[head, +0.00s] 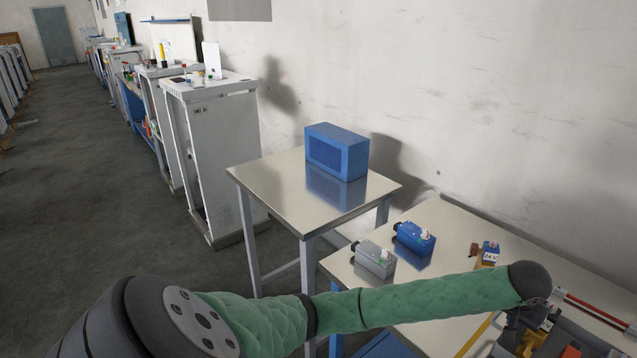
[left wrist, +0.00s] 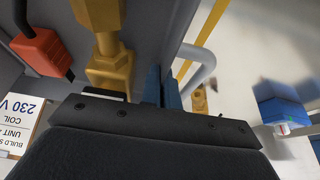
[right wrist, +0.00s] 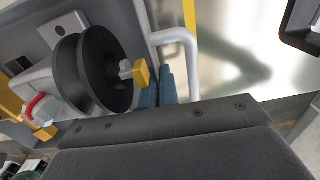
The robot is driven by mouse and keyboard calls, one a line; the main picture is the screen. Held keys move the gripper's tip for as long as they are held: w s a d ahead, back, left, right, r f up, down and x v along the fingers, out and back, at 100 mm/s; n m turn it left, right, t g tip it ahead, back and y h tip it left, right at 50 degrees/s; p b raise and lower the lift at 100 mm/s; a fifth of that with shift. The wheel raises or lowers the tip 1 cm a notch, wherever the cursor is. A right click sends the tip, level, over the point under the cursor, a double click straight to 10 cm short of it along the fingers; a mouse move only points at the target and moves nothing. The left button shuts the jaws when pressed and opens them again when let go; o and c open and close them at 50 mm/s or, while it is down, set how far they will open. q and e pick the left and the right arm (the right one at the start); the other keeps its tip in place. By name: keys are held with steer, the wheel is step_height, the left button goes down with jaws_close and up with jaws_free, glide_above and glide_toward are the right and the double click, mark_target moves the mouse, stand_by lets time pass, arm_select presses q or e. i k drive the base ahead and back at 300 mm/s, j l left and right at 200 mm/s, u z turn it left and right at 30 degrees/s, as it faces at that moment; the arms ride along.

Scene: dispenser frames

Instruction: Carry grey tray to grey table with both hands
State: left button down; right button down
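The grey tray (left wrist: 145,20) shows in part in both wrist views, with a light grey tube handle (left wrist: 205,62) on its side. It holds an orange-red part, yellow parts and a labelled card; the right wrist view shows a black spool (right wrist: 95,75) in the tray (right wrist: 20,25). My left gripper (left wrist: 161,85) has its blue fingers close together at the tray's wall, inside the handle. My right gripper (right wrist: 158,88) sits likewise at another handle (right wrist: 190,60). Both seem shut on the tray wall; palms hide the contact. A metal-topped grey table (head: 275,190) stands mid-view.
A blue box (head: 337,152) stands on that table's back part; its front left is clear. The nearer worktable (head: 450,225) carries a grey device (head: 373,260), a blue device (head: 414,238) and small parts. White cabinets (head: 225,150) line the wall; floor at left is open.

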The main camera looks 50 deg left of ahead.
mark_target(305, 178)
steer(key=k, duration=0.55)
steer(key=k+u, duration=0.1)
steer(key=u, duration=3.4)
steer(key=i+l+u, duration=0.25)
steer(key=i, duration=0.25)
steer(key=i+l, duration=0.55)
steer(key=i, duration=0.2)
steer(key=i+l, duration=0.15)
steer(key=i, duration=0.7)
